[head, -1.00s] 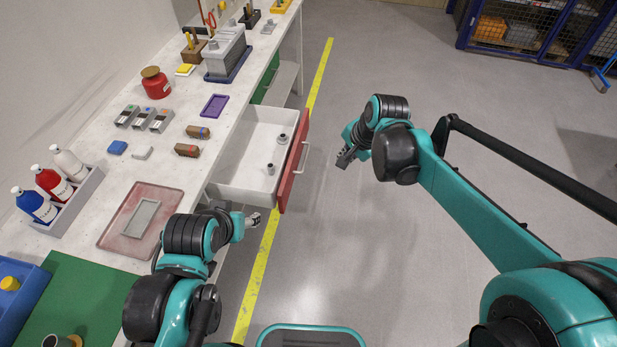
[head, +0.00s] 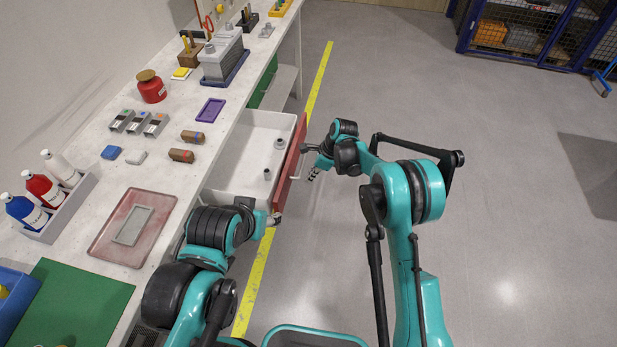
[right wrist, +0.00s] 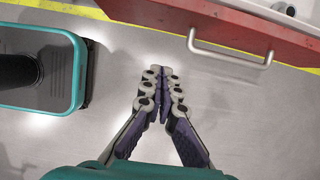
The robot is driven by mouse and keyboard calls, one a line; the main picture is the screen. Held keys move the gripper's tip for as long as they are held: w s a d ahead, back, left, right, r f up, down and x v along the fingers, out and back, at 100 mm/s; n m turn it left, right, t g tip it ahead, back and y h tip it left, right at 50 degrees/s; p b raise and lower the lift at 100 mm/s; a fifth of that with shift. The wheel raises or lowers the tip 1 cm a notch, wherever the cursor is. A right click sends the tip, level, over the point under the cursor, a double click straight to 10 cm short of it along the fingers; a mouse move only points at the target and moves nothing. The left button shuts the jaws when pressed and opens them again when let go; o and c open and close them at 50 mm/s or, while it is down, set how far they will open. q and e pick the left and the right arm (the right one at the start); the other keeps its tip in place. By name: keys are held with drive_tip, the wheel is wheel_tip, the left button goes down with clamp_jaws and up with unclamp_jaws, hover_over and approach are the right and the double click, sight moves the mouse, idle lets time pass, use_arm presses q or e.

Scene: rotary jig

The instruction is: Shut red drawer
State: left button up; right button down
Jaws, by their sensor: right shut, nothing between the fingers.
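The red drawer (head: 291,165) stands pulled out from the bench, with its white tray (head: 239,178) showing and two small grey parts inside. Its bar handle shows on the red front in the right wrist view (right wrist: 231,54). My right gripper (head: 312,174) is shut and empty, just to the right of the drawer front, apart from the handle. In the right wrist view its fingertips (right wrist: 160,72) are together below the red front. My left gripper (head: 275,219) is at the drawer's near front corner, partly hidden by my left arm; whether its fingers are open is unclear.
The white bench top (head: 170,205) carries bottles in a grey box (head: 62,210), a red jar (head: 151,88), a pink tray (head: 108,243) and a green mat (head: 75,303). A green drawer (head: 263,82) sits farther along.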

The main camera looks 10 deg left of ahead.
use_arm(q)
wheel_tip(320, 180, down, 4)
drive_tip(key=b, duration=0.3)
drive_tip(key=shift+r, duration=0.1)
use_arm(e)
drive_tip(key=a+f, duration=0.6)
drive_tip(key=f, duration=0.1)
drive_tip(key=shift+w+a, duration=0.15)
drive_tip(key=shift+a, duration=0.25)
